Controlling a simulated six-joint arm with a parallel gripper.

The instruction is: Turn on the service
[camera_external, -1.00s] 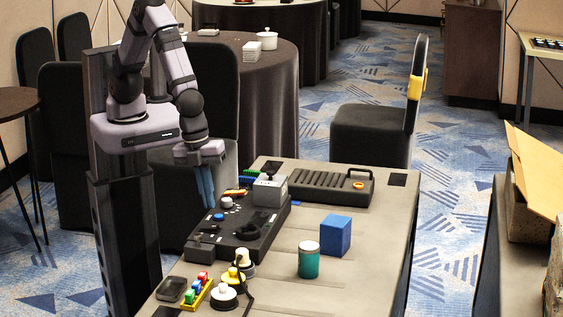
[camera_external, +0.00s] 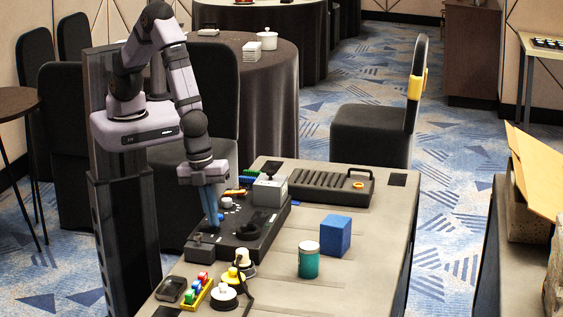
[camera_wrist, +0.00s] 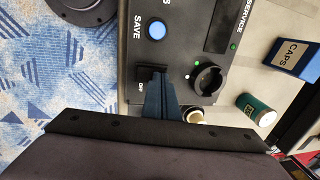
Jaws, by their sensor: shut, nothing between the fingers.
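A black control panel (camera_external: 262,228) lies on the table, and the wrist view shows it close up (camera_wrist: 185,50). The word SERVICE is printed near its top right in the wrist view, by a dark rectangular area. A black round knob (camera_wrist: 208,78) sits below that, with small green lights by it. A blue button (camera_wrist: 156,30) is beside the word SAVE. A small black switch (camera_wrist: 150,71) is at my fingertips, with a tiny label beside it. My gripper (camera_external: 213,227) is shut and empty, its blue fingers (camera_wrist: 157,84) pointing down at the switch; I cannot tell whether they touch.
A grey box with a black top (camera_external: 270,190) stands at the panel's far end. A blue box (camera_external: 336,235), marked CAPS in the wrist view, and a green jar (camera_external: 308,262) stand to the right.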

